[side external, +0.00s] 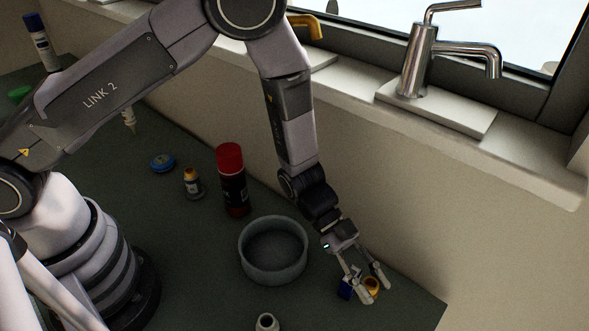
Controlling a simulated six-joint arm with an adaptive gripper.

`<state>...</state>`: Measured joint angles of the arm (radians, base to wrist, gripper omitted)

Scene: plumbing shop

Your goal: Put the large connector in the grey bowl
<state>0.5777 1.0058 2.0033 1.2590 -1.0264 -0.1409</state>
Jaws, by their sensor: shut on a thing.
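My gripper (377,293) is low over the right part of the table, to the right of the grey bowl (272,277). Its fingers are shut on a brass-coloured connector (372,284), partly hidden by them. A dark blue piece (345,290) shows beside the left finger; I cannot tell whether it is joined to the connector. The grey bowl stands upright on the table and looks empty. A small pale fitting with an open top (266,323) stands at the bottom edge of the picture, partly cut off.
A red-capped dark spray can (232,180) stands behind the bowl. A small yellow-and-white bottle (192,182) and a blue disc (162,162) are further left. A wall and a sill with a chrome tap (420,65) run along the back. Table is clear between bowl and gripper.

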